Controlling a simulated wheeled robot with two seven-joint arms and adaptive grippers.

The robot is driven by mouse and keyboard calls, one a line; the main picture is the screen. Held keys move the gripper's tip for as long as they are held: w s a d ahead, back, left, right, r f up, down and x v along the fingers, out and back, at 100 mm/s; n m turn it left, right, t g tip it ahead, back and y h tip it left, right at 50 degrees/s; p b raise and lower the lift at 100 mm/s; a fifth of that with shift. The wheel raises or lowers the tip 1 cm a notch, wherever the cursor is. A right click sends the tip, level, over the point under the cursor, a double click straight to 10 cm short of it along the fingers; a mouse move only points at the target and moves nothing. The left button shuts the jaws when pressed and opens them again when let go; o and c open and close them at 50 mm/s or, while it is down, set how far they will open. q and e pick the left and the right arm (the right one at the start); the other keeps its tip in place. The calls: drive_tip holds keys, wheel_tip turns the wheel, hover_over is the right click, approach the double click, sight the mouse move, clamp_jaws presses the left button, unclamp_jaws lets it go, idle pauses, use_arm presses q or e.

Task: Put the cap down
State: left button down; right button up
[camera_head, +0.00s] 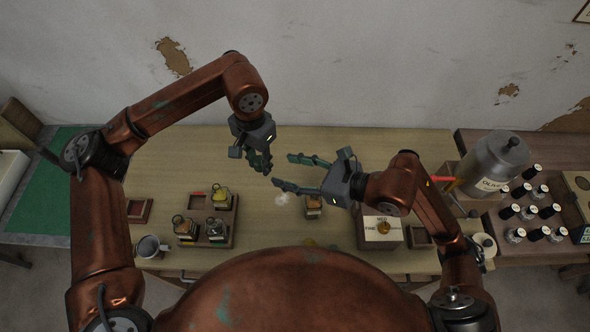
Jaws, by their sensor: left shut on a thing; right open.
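My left gripper (260,163) is at the back middle of the table, pointing down. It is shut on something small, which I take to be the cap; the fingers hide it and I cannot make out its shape. My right gripper (282,170) is open, its two fingers spread toward the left gripper, with nothing seen between them. A small glass demijohn (313,207) stands on the table below the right gripper, partly covered by it. A small pale clear thing (282,198) lies left of that demijohn.
A wooden tray (231,208) at left holds several small demijohns. A metal mug (149,247) stands front left. A labelled box (383,232) with an amber piece on top is at right. A large can (492,164) and several black-capped bottles stand far right. The table's back left is clear.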

sight(258, 165)
drive_tip(key=x, duration=1)
drive_tip(key=shift+w+a+f, duration=0.1)
drive_tip(key=shift+a, duration=0.2)
drive_tip(key=shift+c, duration=0.5)
use_arm(q)
drive_tip(key=shift+w, duration=0.1)
use_arm(e)
drive_tip(key=c, duration=1.1)
use_arm(q)
drive_tip(key=c, duration=1.5)
unclamp_jaws()
use_arm(e)
drive_tip(key=shift+c, duration=0.2)
